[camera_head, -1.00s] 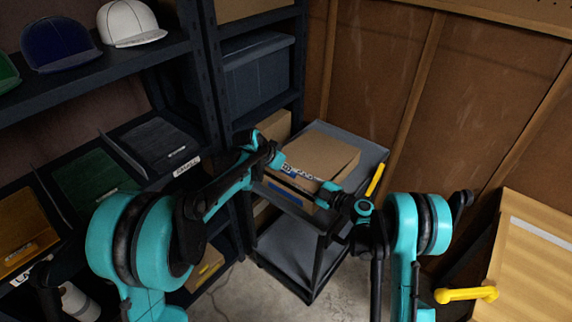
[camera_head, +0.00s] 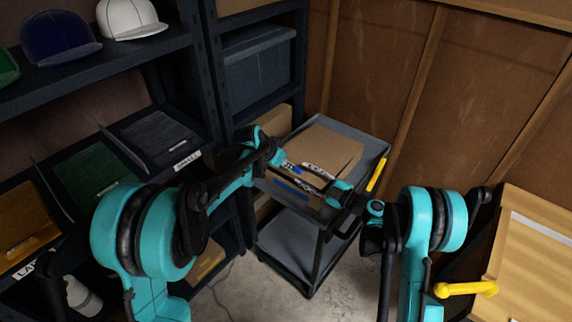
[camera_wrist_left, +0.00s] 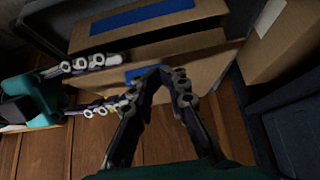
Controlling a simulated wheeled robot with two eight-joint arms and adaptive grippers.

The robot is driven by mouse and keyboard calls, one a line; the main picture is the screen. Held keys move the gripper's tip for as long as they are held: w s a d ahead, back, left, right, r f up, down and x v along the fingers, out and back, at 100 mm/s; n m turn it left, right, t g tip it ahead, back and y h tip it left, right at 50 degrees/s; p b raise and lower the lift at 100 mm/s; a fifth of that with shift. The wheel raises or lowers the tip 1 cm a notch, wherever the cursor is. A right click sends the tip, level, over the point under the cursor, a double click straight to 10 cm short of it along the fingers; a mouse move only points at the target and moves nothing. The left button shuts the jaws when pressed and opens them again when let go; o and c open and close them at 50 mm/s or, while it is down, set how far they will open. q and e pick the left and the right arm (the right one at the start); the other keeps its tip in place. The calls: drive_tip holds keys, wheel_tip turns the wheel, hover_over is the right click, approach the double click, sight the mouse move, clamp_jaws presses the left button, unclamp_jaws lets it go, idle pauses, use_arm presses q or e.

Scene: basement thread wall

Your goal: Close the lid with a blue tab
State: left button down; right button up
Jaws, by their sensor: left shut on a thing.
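A brown cardboard box (camera_head: 318,204) stands on the grey cart, its lid (camera_head: 333,148) above the front wall with a dark gap between them. The lid's blue tab (camera_wrist_left: 140,73) shows at the lid edge in the left wrist view. My left gripper (camera_head: 290,166) is shut on the tab; its fingertips (camera_wrist_left: 165,73) meet there and hide part of it. My right gripper (camera_head: 323,185) is near the lid's front right; in the left wrist view its two fingers (camera_wrist_left: 128,82) are spread apart beside the lid edge. A blue strip (camera_wrist_left: 145,15) marks the box's front wall.
The cart's rim (camera_head: 365,140) surrounds the box, with a yellow handle (camera_head: 377,175) on its right. Shelves with bins and caps (camera_head: 130,18) stand left. Another cardboard box (camera_head: 275,120) is behind on the shelf. A wooden panel (camera_head: 535,245) stands right. Floor before the cart is clear.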

drive_tip(key=v, duration=0.8)
drive_tip(key=s+r+m+g+h, duration=0.3)
drive_tip(key=s+r+m+h, duration=0.3)
drive_tip(key=s+m+h, duration=0.35)
use_arm(q)
drive_tip(key=shift+s+a+f, duration=0.1)
drive_tip(key=shift+s+f, duration=0.05)
drive_tip(key=shift+f, duration=0.6)
use_arm(e)
drive_tip(key=s+d+m+h, duration=0.2)
drive_tip(key=s+d+m, duration=0.3)
drive_tip(key=s, duration=0.4)
drive_tip(key=s+d+m+h, duration=0.3)
drive_tip(key=s+d+m, duration=0.2)
drive_tip(key=s, duration=0.4)
drive_tip(key=shift+s+d+r+m, duration=0.25)
drive_tip(key=shift+r+m, duration=0.1)
drive_tip(key=shift+m, duration=0.1)
use_arm(q)
drive_tip(key=shift+r, duration=0.1)
use_arm(e)
drive_tip(key=shift+h, duration=0.25)
